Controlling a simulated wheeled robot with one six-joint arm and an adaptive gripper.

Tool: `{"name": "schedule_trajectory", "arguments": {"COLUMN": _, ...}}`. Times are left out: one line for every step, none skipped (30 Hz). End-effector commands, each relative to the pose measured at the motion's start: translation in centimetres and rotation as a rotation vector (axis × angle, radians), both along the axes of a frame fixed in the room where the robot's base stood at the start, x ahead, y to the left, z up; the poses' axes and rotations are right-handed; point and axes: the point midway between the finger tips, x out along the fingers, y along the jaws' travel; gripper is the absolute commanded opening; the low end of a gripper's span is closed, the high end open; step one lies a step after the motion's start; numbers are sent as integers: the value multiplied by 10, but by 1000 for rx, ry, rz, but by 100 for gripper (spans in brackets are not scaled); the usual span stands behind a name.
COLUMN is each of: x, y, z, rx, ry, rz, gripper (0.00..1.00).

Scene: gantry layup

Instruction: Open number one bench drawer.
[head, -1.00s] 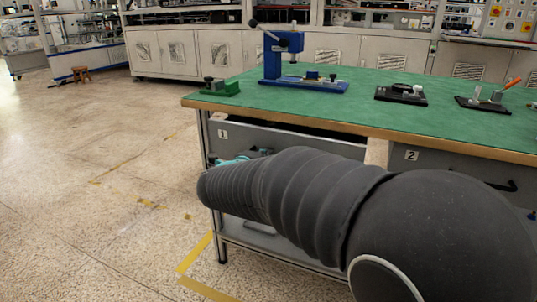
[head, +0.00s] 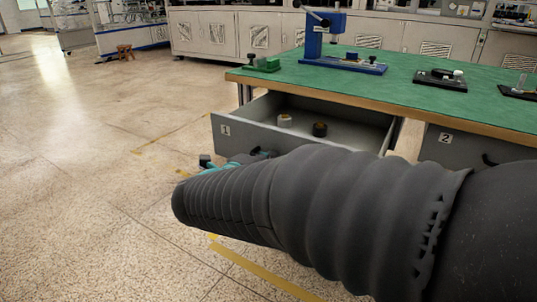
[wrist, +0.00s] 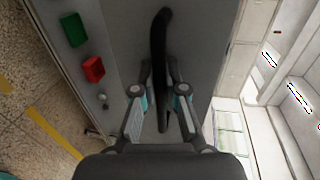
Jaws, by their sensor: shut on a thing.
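The number one bench drawer (head: 232,133) is pulled well out from under the green-topped bench (head: 400,90). Its grey front carries a "1" label, and a light roll (head: 284,121) and a dark roll (head: 320,129) lie inside. In the wrist view the dark bar handle (wrist: 159,40) stands out from the grey drawer front (wrist: 205,35). My gripper (wrist: 162,98) is shut on this handle, with one finger on each side. In the head view my arm hides most of the gripper and the handle; only teal and dark bits show at the drawer front.
The number two drawer (head: 431,140) is shut at the right. A blue press (head: 318,48), a green fixture (head: 263,64) and a black fixture (head: 440,80) stand on the bench. Green (wrist: 74,29) and red (wrist: 93,69) boxes show in the wrist view. Open floor lies left.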

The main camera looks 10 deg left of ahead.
Motion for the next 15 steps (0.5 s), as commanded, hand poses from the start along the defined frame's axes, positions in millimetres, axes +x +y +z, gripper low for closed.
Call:
{"name": "schedule_trajectory", "arguments": {"x": 0, "y": -1, "z": -1, "rx": 0, "ry": 1, "rz": -3, "gripper": 0}}
{"name": "schedule_trajectory", "arguments": {"x": -1, "y": -1, "z": -1, "rx": 0, "ry": 1, "rz": -3, "gripper": 0}}
{"name": "schedule_trajectory", "arguments": {"x": -1, "y": -1, "z": -1, "rx": 0, "ry": 1, "rz": -4, "gripper": 0}}
{"name": "schedule_trajectory", "arguments": {"x": -1, "y": -1, "z": -1, "rx": 0, "ry": 1, "rz": -4, "gripper": 0}}
{"name": "schedule_trajectory", "arguments": {"x": -1, "y": -1, "z": -1, "rx": 0, "ry": 1, "rz": -4, "gripper": 0}}
{"name": "schedule_trajectory", "arguments": {"x": -1, "y": -1, "z": -1, "rx": 0, "ry": 1, "rz": -4, "gripper": 0}}
{"name": "schedule_trajectory", "arguments": {"x": -1, "y": -1, "z": -1, "rx": 0, "ry": 1, "rz": -4, "gripper": 0}}
{"name": "schedule_trajectory", "arguments": {"x": -1, "y": -1, "z": -1, "rx": 0, "ry": 1, "rz": -4, "gripper": 0}}
{"name": "schedule_trajectory", "arguments": {"x": -1, "y": -1, "z": -1, "rx": 0, "ry": 1, "rz": -4, "gripper": 0}}
{"name": "schedule_trajectory", "arguments": {"x": -1, "y": -1, "z": -1, "rx": 0, "ry": 1, "rz": -4, "gripper": 0}}
{"name": "schedule_trajectory", "arguments": {"x": -1, "y": -1, "z": -1, "rx": 0, "ry": 1, "rz": -3, "gripper": 16}}
{"name": "schedule_trajectory", "arguments": {"x": -1, "y": -1, "z": -1, "rx": 0, "ry": 1, "rz": -3, "gripper": 26}}
{"name": "schedule_trajectory", "arguments": {"x": -1, "y": -1, "z": -1, "rx": 0, "ry": 1, "rz": -3, "gripper": 33}}
{"name": "schedule_trajectory", "arguments": {"x": -1, "y": 0, "z": -1, "rx": 0, "ry": 1, "rz": -2, "gripper": 37}}
{"name": "schedule_trajectory", "arguments": {"x": -1, "y": 0, "z": -1, "rx": 0, "ry": 1, "rz": -1, "gripper": 37}}
